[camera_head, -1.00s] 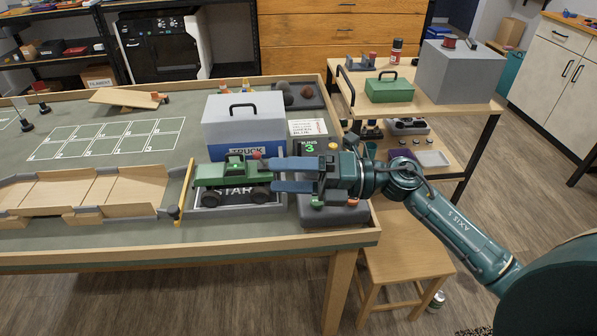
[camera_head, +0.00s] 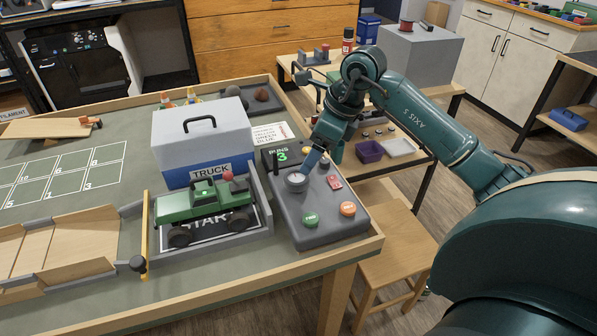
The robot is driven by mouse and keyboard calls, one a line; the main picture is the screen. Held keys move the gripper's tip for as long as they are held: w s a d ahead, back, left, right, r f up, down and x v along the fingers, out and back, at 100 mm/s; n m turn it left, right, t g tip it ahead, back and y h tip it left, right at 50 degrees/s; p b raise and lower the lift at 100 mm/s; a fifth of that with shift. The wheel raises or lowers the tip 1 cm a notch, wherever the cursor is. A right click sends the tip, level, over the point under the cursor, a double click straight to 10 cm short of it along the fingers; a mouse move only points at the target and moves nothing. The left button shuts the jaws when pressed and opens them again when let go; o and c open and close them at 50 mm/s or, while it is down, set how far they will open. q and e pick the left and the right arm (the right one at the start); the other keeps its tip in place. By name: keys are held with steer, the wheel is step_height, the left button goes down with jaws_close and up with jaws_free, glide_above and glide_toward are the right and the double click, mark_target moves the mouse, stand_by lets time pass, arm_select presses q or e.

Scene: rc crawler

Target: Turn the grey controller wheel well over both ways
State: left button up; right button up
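The grey controller box (camera_head: 325,225) sits at the right front corner of the table. Its grey round wheel (camera_head: 297,181) is at the box's upper left, with a pale top face. My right gripper (camera_head: 311,163) points down just above and behind the wheel, close to its right side. Its blue fingers are seen nearly edge-on and overlap, so their gap is hidden. I cannot tell whether they touch the wheel. The green truck (camera_head: 203,203) stands on the start pad (camera_head: 215,232), left of the controller. My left gripper is out of view.
The controller also has a black stick (camera_head: 276,164), a red switch (camera_head: 334,182), a green button (camera_head: 310,219) and an orange button (camera_head: 347,208). A display reading 3 (camera_head: 281,156) stands behind it. A grey and blue truck case (camera_head: 203,140) is behind the truck.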

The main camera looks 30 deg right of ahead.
mark_target(297, 177)
steer(key=x, duration=0.8)
steer(key=c, duration=1)
steer(key=shift+o, duration=0.2)
steer(key=m, duration=0.2)
steer(key=m+h, duration=0.1)
steer(key=shift+a+m+t, duration=0.2)
steer(key=shift+m+t, duration=0.2)
steer(key=shift+a+m+h, duration=0.1)
steer(key=shift+m+h, duration=0.6)
steer(key=shift+m, duration=1)
